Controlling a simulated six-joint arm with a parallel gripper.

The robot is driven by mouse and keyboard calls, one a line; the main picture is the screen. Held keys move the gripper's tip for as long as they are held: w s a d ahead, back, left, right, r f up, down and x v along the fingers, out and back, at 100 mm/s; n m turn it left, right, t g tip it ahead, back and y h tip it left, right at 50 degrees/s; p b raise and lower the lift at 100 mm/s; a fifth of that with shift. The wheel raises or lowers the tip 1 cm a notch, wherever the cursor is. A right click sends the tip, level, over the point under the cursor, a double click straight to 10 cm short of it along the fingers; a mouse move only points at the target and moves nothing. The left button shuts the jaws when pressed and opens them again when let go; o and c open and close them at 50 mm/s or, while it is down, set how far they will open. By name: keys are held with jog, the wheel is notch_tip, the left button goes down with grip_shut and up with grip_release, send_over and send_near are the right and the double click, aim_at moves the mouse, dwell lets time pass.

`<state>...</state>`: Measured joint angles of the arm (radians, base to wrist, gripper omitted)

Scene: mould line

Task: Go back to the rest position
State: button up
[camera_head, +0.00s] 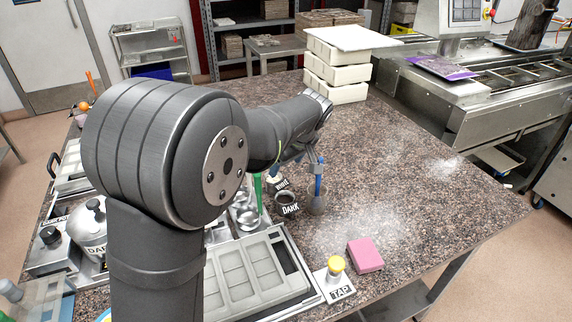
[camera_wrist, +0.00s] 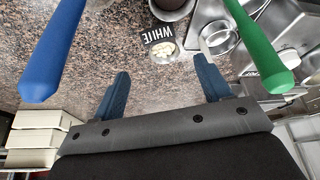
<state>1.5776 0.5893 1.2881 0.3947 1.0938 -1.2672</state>
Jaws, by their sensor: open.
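My gripper (camera_wrist: 162,85) is open and empty, its two blue-grey fingers apart in the wrist view. In the head view it is partly hidden by my arm, above the worktop behind the DARK label. A blue handle (camera_wrist: 52,52) rises left of the fingers in the wrist view and a green handle (camera_wrist: 256,45) rises to the right. Both look apart from the fingers. In the head view the blue-handled tool (camera_head: 318,182) stands upright close to the gripper, and the green handle (camera_head: 257,192) stands left of it.
A small dish of white pieces (camera_wrist: 162,53) sits by the WHITE label. A dark bowl (camera_head: 287,198) carries the DARK label. White blocks (camera_head: 337,75) are stacked at the back. The right worktop is clear.

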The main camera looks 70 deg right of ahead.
aim_at(277, 184)
jog(key=shift+f, duration=0.1)
jog(key=x, duration=1.2)
jog(key=shift+d, duration=0.1)
jog(key=shift+r, duration=1.9)
jog(key=shift+f, duration=0.1)
